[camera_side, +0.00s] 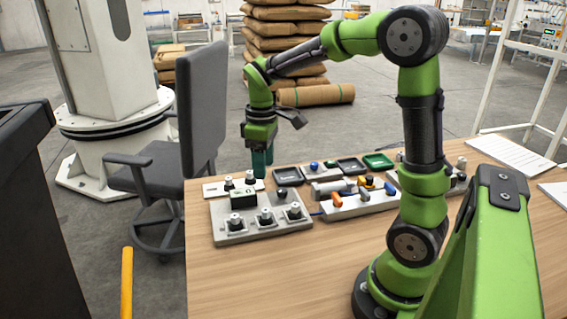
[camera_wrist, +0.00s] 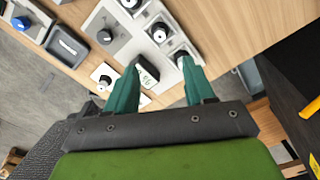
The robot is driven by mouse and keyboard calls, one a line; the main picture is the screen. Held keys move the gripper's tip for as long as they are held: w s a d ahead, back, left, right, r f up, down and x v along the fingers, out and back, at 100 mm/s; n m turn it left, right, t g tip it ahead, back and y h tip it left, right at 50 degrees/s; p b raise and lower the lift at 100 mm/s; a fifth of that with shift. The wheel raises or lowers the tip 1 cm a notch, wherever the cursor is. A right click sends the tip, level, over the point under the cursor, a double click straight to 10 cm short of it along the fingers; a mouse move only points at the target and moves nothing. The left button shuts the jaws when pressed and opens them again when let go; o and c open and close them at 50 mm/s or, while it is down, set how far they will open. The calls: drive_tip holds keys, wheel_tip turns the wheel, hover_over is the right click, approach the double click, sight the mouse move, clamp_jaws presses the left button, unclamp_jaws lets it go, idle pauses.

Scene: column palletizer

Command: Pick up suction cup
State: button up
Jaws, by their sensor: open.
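My gripper (camera_side: 260,163) points down, open, over the back left of the table; its two teal fingers also show in the wrist view (camera_wrist: 160,68). Black-topped pieces with pale bases, which look like suction cups, stand in a row on a grey board (camera_side: 222,212): left (camera_side: 235,222), middle (camera_side: 265,215) and right (camera_side: 294,210). Two similar small pieces (camera_side: 228,182) (camera_side: 250,177) stand on a white plate behind. A dark block with a green-and-white label (camera_side: 243,198) sits on the board; in the wrist view it shows between the fingers. I cannot tell which piece is the suction cup meant.
Dark trays (camera_side: 288,176) and a green tray (camera_side: 378,161) lie at the back of the table. A second board with an orange-ended part (camera_side: 337,199) stands right of the grey one. The front left tabletop (camera_side: 245,275) is clear. A chair (camera_side: 200,110) stands close behind.

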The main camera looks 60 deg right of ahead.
hover_over(264, 210)
wheel_tip(264, 210, down, 8)
drive_tip(key=shift+s+d+f, duration=0.1)
drive_tip(key=shift+s+f, duration=0.05)
drive_tip(key=shift+w+f, duration=0.2)
drive_tip(key=shift+f, duration=2.75)
drive_tip(key=shift+c, duration=0.5)
clamp_jaws()
